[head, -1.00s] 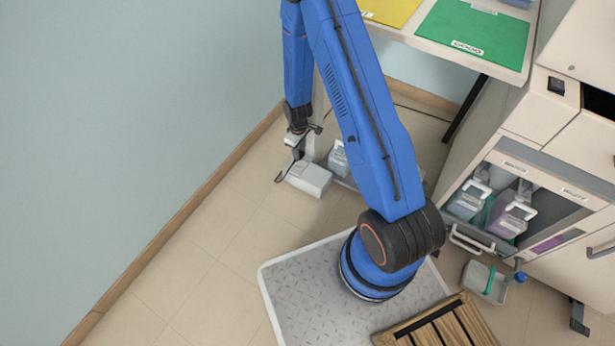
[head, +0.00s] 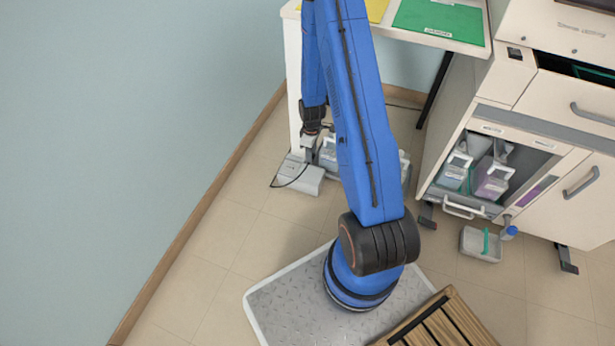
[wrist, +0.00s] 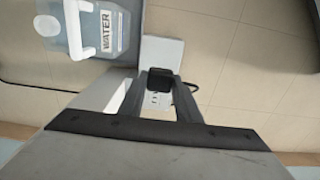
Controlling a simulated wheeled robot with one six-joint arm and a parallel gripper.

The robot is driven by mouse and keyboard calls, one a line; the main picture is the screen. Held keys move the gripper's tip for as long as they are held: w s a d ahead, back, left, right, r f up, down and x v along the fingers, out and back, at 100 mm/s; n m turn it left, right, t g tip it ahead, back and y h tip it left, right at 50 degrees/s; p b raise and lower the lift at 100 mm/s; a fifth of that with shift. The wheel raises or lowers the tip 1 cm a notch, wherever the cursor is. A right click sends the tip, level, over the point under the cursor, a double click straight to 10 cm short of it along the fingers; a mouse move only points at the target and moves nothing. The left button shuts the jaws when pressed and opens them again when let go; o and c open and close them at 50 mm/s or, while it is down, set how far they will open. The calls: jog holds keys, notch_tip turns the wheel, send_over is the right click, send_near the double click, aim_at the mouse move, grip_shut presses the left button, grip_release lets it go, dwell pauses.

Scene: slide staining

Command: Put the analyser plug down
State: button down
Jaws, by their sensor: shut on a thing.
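My gripper (wrist: 160,96) is shut on a black plug (wrist: 160,78), which I take to be the analyser plug; a dark cable curves away to its right in the wrist view. A pale grey box (wrist: 162,52) lies just beyond the plug there. In the head view my gripper (head: 308,150) is low, close above that box (head: 300,174) on the floor, and a thin black cable loops at the box's left. The plug itself is hard to make out in the head view. I cannot tell whether it touches the box.
A jug labelled WATER (wrist: 100,28) stands close by on the left in the wrist view. The bench leg is behind my gripper. A cabinet (head: 520,90) with jugs on its open shelf and a small grey tray (head: 481,244) are to the right. Floor at the left is clear.

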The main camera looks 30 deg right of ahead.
send_near(311, 174)
jog(key=shift+f, duration=2.6)
jog(key=shift+f, duration=0.55)
jog(key=c, duration=1.3)
grip_release()
jog(key=shift+r, duration=0.1)
